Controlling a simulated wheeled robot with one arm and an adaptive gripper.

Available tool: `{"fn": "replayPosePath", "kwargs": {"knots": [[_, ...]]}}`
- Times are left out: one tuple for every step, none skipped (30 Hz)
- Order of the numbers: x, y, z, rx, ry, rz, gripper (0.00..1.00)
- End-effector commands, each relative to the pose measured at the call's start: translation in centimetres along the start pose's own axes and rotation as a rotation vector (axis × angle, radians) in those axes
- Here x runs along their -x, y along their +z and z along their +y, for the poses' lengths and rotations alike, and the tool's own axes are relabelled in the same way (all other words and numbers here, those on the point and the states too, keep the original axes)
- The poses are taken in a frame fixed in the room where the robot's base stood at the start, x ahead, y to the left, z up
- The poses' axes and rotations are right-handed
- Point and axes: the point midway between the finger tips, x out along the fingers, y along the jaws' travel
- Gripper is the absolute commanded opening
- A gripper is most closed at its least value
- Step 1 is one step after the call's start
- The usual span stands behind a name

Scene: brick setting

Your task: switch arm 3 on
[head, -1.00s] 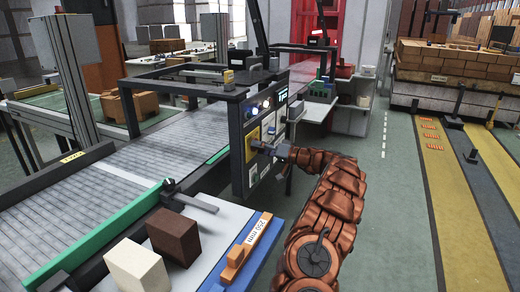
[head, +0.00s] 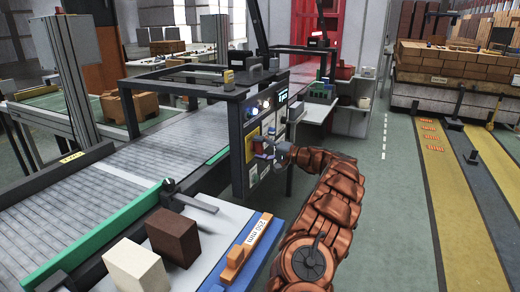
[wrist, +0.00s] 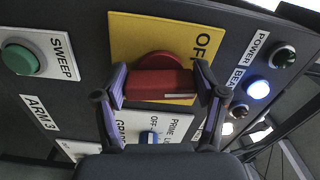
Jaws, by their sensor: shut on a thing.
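A red rotary handle (wrist: 160,80) sits on a yellow plate (wrist: 128,40) marked "OFF" at its upper right. The two fingers of my gripper (wrist: 160,92) are closed on opposite ends of the handle, which lies roughly level in the wrist view. An "ARM 3" label (wrist: 40,112) is on the dark panel to the left. In the head view my gripper (head: 270,150) is at the front of the control panel (head: 251,178). The handle's far side and the lower part of the plate are partly hidden.
A green "SWEEP" button (wrist: 20,58) is at left. A lit lamp (wrist: 258,88) and a dark green lamp (wrist: 284,56) are at right. A small blue-and-white selector (wrist: 149,138) sits below the handle. The conveyor (head: 90,205) runs left of the panel.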

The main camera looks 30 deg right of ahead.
Motion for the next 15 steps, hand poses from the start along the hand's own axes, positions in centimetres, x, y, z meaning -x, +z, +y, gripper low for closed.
{"fn": "replayPosePath", "kwargs": {"knots": [[-0.06, 0.03, -0.09, -0.043, 0.001, -0.002, 0.36], [-0.07, 0.03, -0.13, -0.071, 0.001, -0.002, 0.36], [-0.07, 0.03, -0.16, -0.11, 0.001, -0.002, 0.36], [-0.06, 0.02, -0.2, -0.138, 0.002, -0.002, 0.36], [-0.06, 0.01, -0.23, -0.166, 0.002, -0.002, 0.36], [-0.05, 0.0, -0.25, -0.205, 0.002, -0.001, 0.36], [-0.05, 0.0, -0.28, -0.233, 0.002, -0.002, 0.36], [-0.05, -0.01, -0.31, -0.261, 0.002, -0.001, 0.36], [-0.05, -0.03, -0.34, -0.3, 0.002, -0.001, 0.36], [-0.04, -0.03, -0.37, -0.328, 0.002, -0.001, 0.36], [-0.04, -0.04, -0.38, -0.357, 0.002, -0.001, 0.36], [-0.03, -0.06, -0.41, -0.395, 0.002, -0.001, 0.36], [-0.03, -0.07, -0.43, -0.424, 0.002, -0.001, 0.36], [-0.02, -0.08, -0.45, -0.453, 0.002, -0.001, 0.36], [-0.01, -0.09, -0.47, -0.491, 0.003, -0.001, 0.36]]}}
